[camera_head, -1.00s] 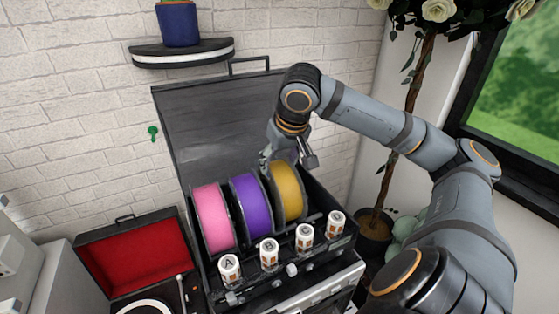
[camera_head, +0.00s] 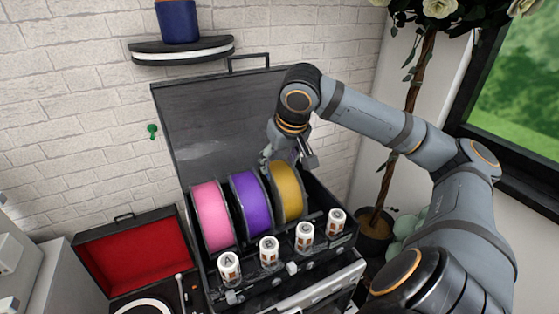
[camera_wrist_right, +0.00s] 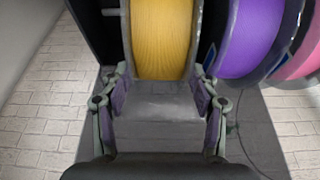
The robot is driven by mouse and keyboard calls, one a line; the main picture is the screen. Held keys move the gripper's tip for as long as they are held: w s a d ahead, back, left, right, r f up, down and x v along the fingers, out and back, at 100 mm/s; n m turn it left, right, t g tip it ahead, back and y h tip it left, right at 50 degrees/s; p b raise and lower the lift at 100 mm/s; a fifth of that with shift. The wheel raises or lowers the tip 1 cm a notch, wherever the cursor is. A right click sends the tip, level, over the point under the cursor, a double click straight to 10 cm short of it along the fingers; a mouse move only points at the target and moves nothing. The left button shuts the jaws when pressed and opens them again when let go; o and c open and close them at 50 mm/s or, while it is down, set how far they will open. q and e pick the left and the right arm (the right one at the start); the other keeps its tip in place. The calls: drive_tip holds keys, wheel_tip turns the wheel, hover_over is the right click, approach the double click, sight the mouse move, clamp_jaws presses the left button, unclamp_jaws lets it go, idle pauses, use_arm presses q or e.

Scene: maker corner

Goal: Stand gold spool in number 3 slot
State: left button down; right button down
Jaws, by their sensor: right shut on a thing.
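The gold spool (camera_head: 287,193) stands upright in the black case, to the right of the purple spool (camera_head: 250,202) and the pink spool (camera_head: 212,217). My right gripper (camera_head: 285,163) reaches down to the top of the gold spool and is shut on it. In the right wrist view the gold spool (camera_wrist_right: 162,40) sits between the two fingers, which press on its rims. No number 3 marking can be read, and the spool's bottom is hidden inside the case. My left gripper is not in view.
Several white-capped jars with letters, such as jar A (camera_head: 229,268), stand along the case's front. The open lid (camera_head: 215,120) rises behind the spools. A red-lined record player (camera_head: 135,258) is at left. A potted plant (camera_head: 375,225) stands at right.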

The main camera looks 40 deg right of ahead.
drive_tip(key=shift+c, duration=1.4)
unclamp_jaws()
drive_tip(key=shift+s+r, duration=0.1)
